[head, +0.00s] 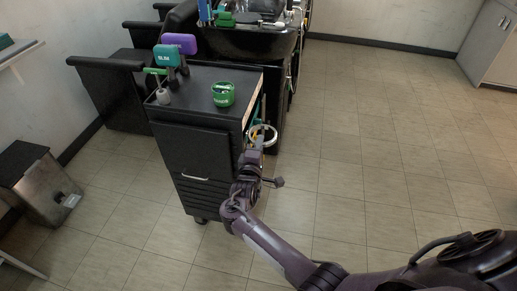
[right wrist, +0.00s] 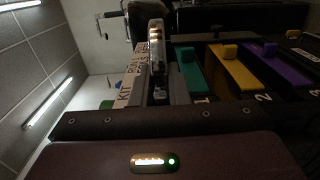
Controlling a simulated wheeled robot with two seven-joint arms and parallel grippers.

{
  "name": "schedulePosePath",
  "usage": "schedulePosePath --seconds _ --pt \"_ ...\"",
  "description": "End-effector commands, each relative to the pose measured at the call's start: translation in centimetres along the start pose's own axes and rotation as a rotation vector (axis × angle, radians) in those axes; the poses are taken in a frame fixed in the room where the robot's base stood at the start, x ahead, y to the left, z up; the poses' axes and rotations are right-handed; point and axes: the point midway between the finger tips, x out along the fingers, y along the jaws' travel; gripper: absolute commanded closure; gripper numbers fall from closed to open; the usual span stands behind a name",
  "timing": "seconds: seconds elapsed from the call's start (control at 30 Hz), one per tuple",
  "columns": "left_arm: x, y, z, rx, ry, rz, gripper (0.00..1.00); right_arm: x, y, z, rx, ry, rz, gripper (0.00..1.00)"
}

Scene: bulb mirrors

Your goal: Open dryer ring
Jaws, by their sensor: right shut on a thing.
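The dryer ring (head: 269,130) is a pale metal loop on the right side of the black trolley (head: 195,130). In the right wrist view it shows as a shiny upright metal band (right wrist: 156,45), seen nearly edge-on. My right gripper (head: 257,143) reaches up to the ring from the front and is shut on it. Its fingertips are small in the head view and dark in the right wrist view, so the exact contact is hard to see. My left gripper is not in view.
Teal (right wrist: 188,72), yellow (right wrist: 232,72) and purple (right wrist: 277,62) numbered parts lie beside the ring. Tiled floor (head: 370,140) is clear to the right.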

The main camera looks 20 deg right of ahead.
Motion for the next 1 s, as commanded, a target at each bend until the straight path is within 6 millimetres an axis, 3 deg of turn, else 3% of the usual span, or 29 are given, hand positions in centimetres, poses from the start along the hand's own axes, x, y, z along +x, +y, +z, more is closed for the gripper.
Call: schedulePosePath --seconds 0.07,0.1,0.13,0.47,0.8,1.0 --pt "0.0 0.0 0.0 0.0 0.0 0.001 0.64 -0.2 0.0 -0.2 -0.003 0.007 -0.001 1.0" --pt "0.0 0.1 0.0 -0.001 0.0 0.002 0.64 -0.2 0.0 -0.3 -0.002 0.008 -0.001 0.8" --pt "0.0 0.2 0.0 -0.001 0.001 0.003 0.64 -0.2 0.0 -0.3 -0.002 0.008 0.0 0.77" --pt "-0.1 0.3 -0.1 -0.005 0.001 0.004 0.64 -0.5 0.0 -0.2 -0.001 0.008 0.0 0.76" --pt "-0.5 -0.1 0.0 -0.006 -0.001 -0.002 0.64 -5.8 0.0 -0.2 0.0 0.008 -0.003 0.76" --pt "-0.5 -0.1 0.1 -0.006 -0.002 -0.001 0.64 -7.7 0.0 -0.1 -0.002 0.007 -0.001 0.76"
